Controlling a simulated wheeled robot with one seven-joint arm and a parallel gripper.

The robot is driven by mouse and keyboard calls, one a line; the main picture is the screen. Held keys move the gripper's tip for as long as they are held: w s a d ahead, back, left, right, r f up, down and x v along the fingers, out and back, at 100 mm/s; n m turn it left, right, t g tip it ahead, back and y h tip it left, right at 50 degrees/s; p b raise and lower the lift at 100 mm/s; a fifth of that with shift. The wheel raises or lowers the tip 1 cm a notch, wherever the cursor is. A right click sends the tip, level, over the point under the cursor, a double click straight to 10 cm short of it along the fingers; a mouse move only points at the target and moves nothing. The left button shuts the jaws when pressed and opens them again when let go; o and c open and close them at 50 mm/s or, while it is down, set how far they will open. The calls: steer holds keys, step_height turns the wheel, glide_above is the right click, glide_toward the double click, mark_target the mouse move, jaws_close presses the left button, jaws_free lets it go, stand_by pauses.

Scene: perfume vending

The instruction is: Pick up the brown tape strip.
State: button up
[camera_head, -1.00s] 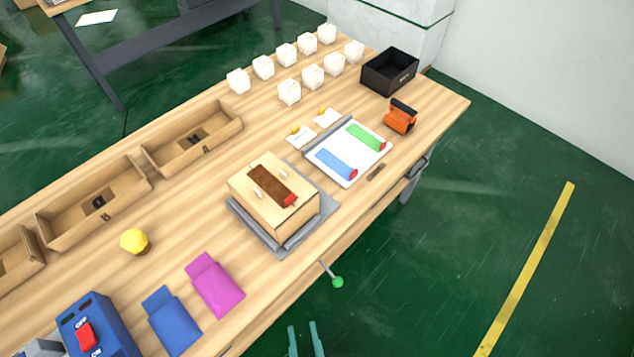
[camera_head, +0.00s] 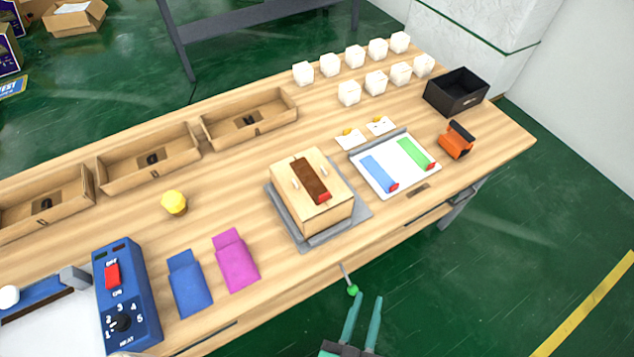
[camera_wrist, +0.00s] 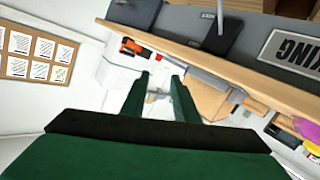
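The brown tape strip (camera_head: 310,179) lies on top of a light wooden box (camera_head: 330,216) in the head view. It has a red end at its near right. The box stands on a grey base plate (camera_head: 362,208) near the table's front edge. My gripper (camera_head: 364,302) is in front of the table edge, below and to the right of the box, apart from the strip. Its two teal fingers are spread with nothing between them. In the wrist view the fingers (camera_wrist: 163,82) also stand apart, with the table edge beyond them; I cannot make out the strip there.
A green-tipped lever (camera_head: 351,290) sticks out from the table front near my fingers. A white tray (camera_head: 408,187) with blue and green strips lies right of the box. An orange tool (camera_head: 456,141) and black bin (camera_head: 457,92) stand farther right. Pink (camera_head: 237,261) and blue pouches (camera_head: 189,284) lie left.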

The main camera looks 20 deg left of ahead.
steer(key=w+d+r+n+t+h, duration=0.1)
steer(key=w+d+r, duration=0.15)
steer(key=w, duration=0.45)
steer(key=w+d+r+h, duration=0.2)
steer(key=w+r, duration=0.2)
steer(key=w, duration=0.3)
steer(key=w+d+r+n+t+h, duration=0.1)
steer(key=w+d+r, duration=0.15)
steer(key=w, duration=0.45)
steer(key=w+d+r+m+g+h, duration=0.3)
steer(key=w+r+m+h, duration=0.2)
steer(key=r, duration=0.3)
steer(key=w+d+r+m+g+h, duration=0.3)
steer(key=w+r+m+h, duration=0.15)
steer(key=r, duration=0.45)
steer(key=s+a+f+m+g+y, duration=0.15)
steer(key=s+a+g+y, duration=0.25)
steer(key=a, duration=0.6)
steer(key=s+a+f+m+g+y, duration=0.15)
steer(key=s+a+g+y, duration=0.3)
steer(key=a, duration=0.55)
steer(key=s+a+f+m+g+y, duration=0.1)
steer(key=s+a+f+g+y, duration=0.25)
steer(key=a, duration=0.75)
steer(key=shift+y, duration=0.45)
steer(key=shift+f, duration=4.6)
